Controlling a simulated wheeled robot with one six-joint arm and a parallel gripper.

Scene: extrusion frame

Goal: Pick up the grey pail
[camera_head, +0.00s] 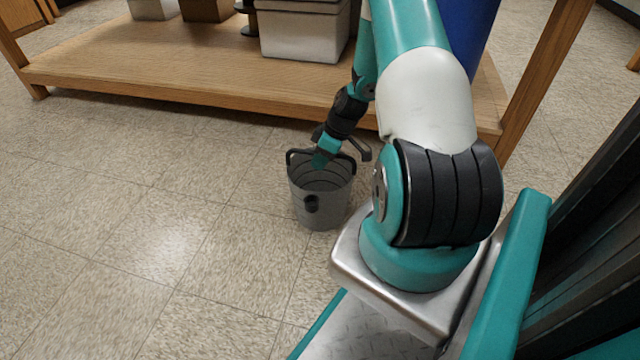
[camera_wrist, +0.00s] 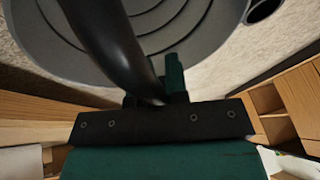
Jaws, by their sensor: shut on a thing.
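The grey pail (camera_head: 322,207) is at the middle of the head view, upright, with dark handles at its rim and a dark round fitting on its near side. I cannot tell whether its base touches the floor. In the wrist view the ringed inside of the pail (camera_wrist: 205,22) fills the top. My gripper (camera_head: 322,158) reaches down at the pail's far rim. It is shut on the pail's dark handle (camera_wrist: 108,42), which runs across the wrist view into the jaws (camera_wrist: 165,88). One finger is mostly hidden behind the handle.
A wooden shelf unit (camera_head: 190,75) stands behind the pail, with a white box (camera_head: 303,35) and other containers on its low board. A blue object (camera_head: 474,30) is behind my arm. The tiled floor (camera_head: 120,220) is clear to the left.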

